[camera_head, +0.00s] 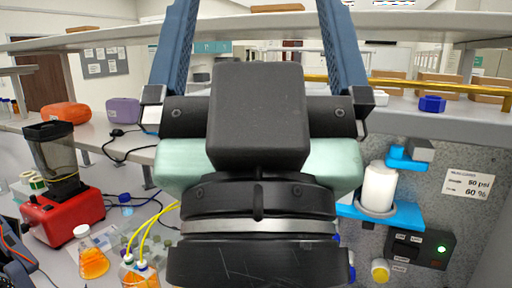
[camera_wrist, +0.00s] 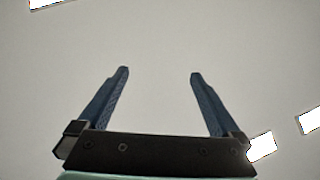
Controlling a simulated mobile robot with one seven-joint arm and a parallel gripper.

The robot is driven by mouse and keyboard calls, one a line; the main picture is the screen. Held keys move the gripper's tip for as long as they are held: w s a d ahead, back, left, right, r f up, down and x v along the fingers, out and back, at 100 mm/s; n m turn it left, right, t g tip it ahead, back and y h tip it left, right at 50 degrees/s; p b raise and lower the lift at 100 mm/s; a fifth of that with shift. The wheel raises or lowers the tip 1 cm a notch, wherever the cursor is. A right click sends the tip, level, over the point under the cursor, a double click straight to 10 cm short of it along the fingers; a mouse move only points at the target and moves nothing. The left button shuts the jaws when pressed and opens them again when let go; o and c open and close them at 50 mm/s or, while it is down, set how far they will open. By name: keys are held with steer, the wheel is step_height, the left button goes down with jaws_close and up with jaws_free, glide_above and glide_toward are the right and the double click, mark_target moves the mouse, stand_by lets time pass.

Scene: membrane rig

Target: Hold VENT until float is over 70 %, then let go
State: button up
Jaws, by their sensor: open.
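My gripper (camera_wrist: 159,72) is open and empty, its two blue fingers wide apart and pointing up at the pale ceiling in the wrist view. In the head view my gripper (camera_head: 258,12) fills the middle, well above and left of the rig. The rig has a white cylinder (camera_head: 378,188) in a blue bracket (camera_head: 408,216) on a grey speckled panel (camera_head: 450,152). Below it is a dark control box (camera_head: 405,252) with a lit green light (camera_head: 442,250). Its small labels are too small to read, so I cannot tell which is VENT. I cannot make out a float.
A yellow round part (camera_head: 380,270) is beside the box. A red blender (camera_head: 62,213), an orange flask (camera_head: 92,258) and yellow tubes stand at left. A shelf (camera_head: 440,122) spans the back.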

steer(key=shift+c, duration=0.3)
jaws_close()
stand_by(1.3)
